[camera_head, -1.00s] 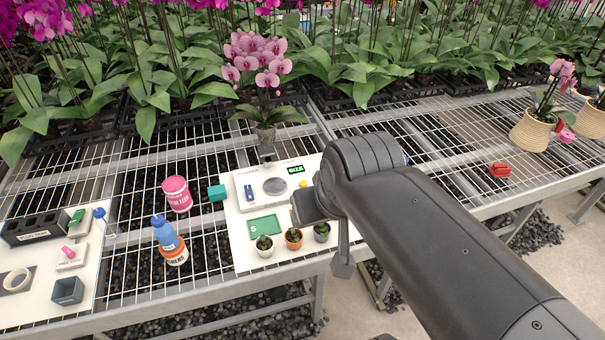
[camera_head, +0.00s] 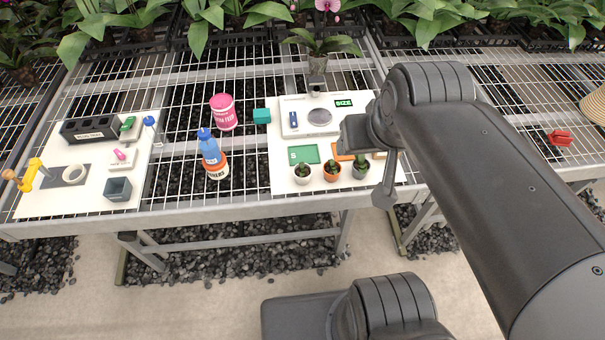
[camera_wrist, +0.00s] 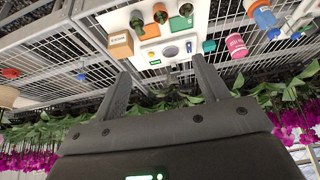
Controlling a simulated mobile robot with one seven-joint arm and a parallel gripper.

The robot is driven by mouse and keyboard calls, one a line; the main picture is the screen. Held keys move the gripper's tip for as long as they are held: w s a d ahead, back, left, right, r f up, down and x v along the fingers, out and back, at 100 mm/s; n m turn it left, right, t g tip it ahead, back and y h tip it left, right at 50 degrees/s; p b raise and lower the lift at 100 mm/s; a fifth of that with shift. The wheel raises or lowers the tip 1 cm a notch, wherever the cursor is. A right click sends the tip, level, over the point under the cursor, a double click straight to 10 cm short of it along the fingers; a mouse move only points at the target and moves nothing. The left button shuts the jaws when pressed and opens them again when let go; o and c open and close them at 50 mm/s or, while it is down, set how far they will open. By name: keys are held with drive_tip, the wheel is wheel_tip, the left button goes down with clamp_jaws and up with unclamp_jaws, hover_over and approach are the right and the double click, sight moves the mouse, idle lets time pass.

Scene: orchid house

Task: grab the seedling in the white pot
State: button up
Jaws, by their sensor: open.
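The white pot (camera_head: 303,175) with a small green seedling (camera_head: 303,168) stands upright at the front left of the white board (camera_head: 279,182). It is the leftmost of three small pots, beside an orange pot (camera_head: 332,174) and a grey pot (camera_head: 360,172). In the wrist view, which is roughly upside down, the white pot (camera_wrist: 187,9) is at the top edge, partly cut off. My gripper (camera_wrist: 160,67) is open and empty, its fingers apart, with the pots beyond its tips.
A green S card (camera_head: 303,153) lies behind the white pot, with a scale (camera_head: 300,128) farther back. An orange-based blue bottle (camera_head: 210,150), a pink tub (camera_head: 222,112) and a teal cube (camera_head: 262,116) stand left. The bench's front edge (camera_head: 230,209) is close before the pots.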

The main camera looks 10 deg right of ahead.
drive_tip(key=shift+o, duration=0.4)
drive_tip(key=m+g, duration=0.2)
drive_tip(key=g, duration=0.2)
hover_over(303, 173)
wheel_tip(303, 173, down, 28)
drive_tip(key=shift+d, duration=0.15)
drive_tip(key=shift+w+a+f, duration=0.1)
drive_tip(key=shift+f, duration=1.25)
drive_tip(key=shift+a+f, duration=0.1)
drive_tip(key=shift+f, duration=1.25)
drive_tip(key=c, duration=1.1)
